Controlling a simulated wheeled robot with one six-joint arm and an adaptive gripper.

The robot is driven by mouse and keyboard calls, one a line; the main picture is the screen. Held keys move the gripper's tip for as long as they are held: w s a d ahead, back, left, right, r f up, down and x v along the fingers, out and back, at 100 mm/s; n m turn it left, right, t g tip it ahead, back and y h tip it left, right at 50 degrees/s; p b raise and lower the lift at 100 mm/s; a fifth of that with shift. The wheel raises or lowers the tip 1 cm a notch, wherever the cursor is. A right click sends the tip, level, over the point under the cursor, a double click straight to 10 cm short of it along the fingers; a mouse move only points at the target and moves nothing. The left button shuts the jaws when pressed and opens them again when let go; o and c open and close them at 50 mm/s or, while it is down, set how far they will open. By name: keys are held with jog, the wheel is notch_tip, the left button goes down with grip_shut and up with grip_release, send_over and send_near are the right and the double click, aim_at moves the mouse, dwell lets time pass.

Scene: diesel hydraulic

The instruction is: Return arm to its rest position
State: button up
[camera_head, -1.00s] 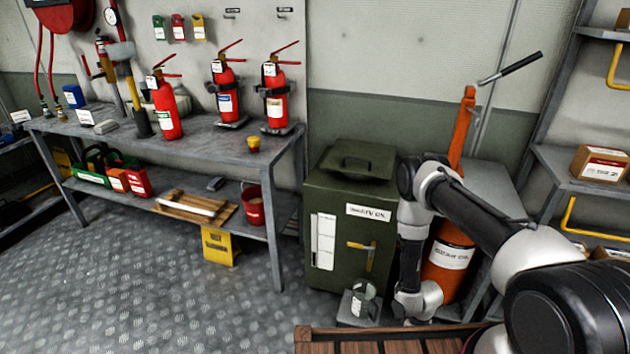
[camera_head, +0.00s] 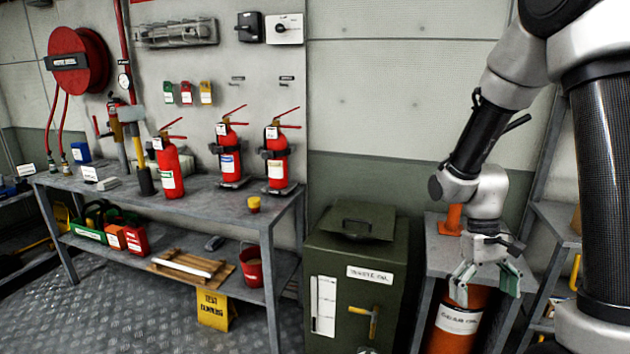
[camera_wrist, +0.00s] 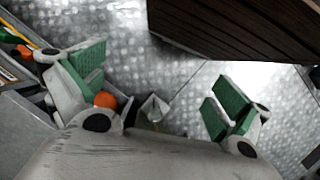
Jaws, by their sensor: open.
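My gripper (camera_head: 484,287) is at the right in the head view, pointing down with its green-padded fingers apart. It hangs in front of the orange gear oil drum (camera_head: 459,322) and hides part of it. My arm rises above the gripper, bent, at the right edge. In the wrist view, the gripper's green pads (camera_wrist: 152,97) stand wide apart with nothing held between them. A patterned metal floor shows below them.
A green waste oil cabinet (camera_head: 350,262) stands left of my gripper. A workbench (camera_head: 110,190) with red extinguishers is farther left. Shelving (camera_head: 550,225) is at the right. A dark slatted wooden surface (camera_wrist: 240,32) is at the top of the wrist view.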

jog(key=s+r+t, duration=0.4)
jog(key=s+r, duration=0.1)
jog(key=r, duration=0.5)
jog(key=s+r+m+t, duration=0.1)
jog(key=s+r+t, duration=0.3)
jog(key=r, duration=0.7)
jog(key=shift+s+d+r+y, duration=0.2)
jog(key=shift+s+y, duration=0.2)
jog(key=shift+s, duration=0.35)
